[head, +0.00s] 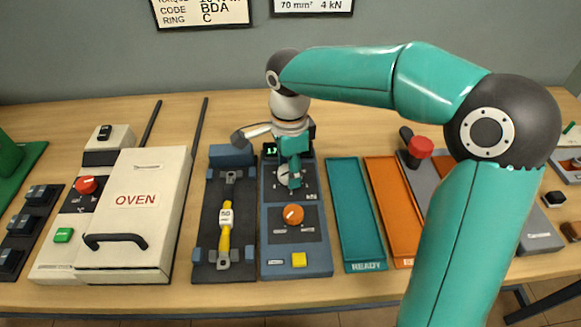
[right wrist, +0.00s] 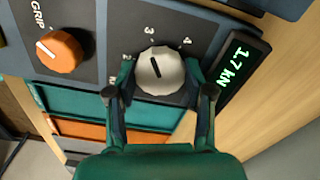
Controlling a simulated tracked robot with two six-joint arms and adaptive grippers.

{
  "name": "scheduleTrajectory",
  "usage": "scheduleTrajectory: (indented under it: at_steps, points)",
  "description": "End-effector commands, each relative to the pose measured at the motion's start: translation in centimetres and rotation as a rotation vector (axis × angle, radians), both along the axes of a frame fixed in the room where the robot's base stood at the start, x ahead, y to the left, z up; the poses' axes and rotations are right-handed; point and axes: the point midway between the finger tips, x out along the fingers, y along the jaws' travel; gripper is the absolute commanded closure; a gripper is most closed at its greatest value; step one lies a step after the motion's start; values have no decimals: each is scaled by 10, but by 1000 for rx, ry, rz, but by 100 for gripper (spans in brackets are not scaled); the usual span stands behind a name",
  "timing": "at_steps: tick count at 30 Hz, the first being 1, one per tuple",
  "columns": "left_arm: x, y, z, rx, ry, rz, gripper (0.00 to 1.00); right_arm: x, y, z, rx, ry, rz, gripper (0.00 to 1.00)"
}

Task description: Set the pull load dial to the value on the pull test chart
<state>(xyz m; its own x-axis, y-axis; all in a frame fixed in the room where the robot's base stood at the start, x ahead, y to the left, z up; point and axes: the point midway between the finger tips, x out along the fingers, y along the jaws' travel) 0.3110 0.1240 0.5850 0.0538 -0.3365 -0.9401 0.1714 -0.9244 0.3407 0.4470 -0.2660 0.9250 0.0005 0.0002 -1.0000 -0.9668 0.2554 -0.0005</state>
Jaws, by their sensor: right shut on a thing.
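The pull load dial (right wrist: 161,71) is a pale round knob with a dark line, on a dark panel marked 2, 3 and 4. The line points roughly toward the 3 side. The display (right wrist: 238,72) beside it reads 1.7 kN. My right gripper (right wrist: 158,80) is shut on the dial, one finger on each side. In the head view my right gripper (head: 292,178) reaches down over the panel and partly hides dial and display. The chart (head: 312,5) on the wall is cut off at the top; its visible line reads 70 mm² 4 kN. My left gripper is not in view.
An orange grip knob (head: 293,214) and a yellow button (head: 299,260) are on the same unit (head: 320,262). Teal (head: 355,215) and orange (head: 388,200) trays lie right.

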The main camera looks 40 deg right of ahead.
Motion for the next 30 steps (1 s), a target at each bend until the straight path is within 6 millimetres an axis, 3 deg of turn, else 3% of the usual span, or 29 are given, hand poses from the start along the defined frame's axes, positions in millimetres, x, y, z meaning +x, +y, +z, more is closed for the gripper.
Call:
scheduleTrajectory:
  at_steps: [16, 17, 21, 30]
  points:
    - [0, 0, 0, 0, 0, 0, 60, -3, -4, -1, -9, 10, -32, 83]
    - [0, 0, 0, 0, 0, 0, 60, -3, -4, -1, -9, 10, -32, 45]
    - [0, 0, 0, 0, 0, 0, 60, -2, -3, -1, -6, 7, -32, 23]
    - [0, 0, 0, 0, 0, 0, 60, -1, -1, 0, -3, 4, -30, 23]
